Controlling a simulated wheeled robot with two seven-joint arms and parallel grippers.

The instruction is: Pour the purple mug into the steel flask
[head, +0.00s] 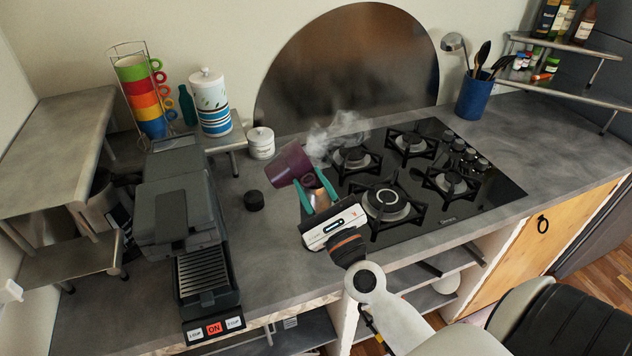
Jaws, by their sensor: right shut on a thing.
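The purple mug (289,165) is in the middle of the head view, above the counter beside the stove's left edge. It is tilted. My right gripper (316,192) has teal fingers and is shut on the mug from its lower right side. I cannot make out a steel flask with certainty; the mug and gripper cover the counter behind them. A brownish patch shows between the fingers, and I cannot tell what it is. Pale steam (338,130) shows just right of the mug. My left gripper is not in view.
A black gas stove (466,205) lies right of the mug. A small black round piece (254,200) lies on the counter, left of the gripper. A coffee machine (180,215) stands further left. A white lidded jar (261,143) stands behind. Bare counter (275,255) lies in front.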

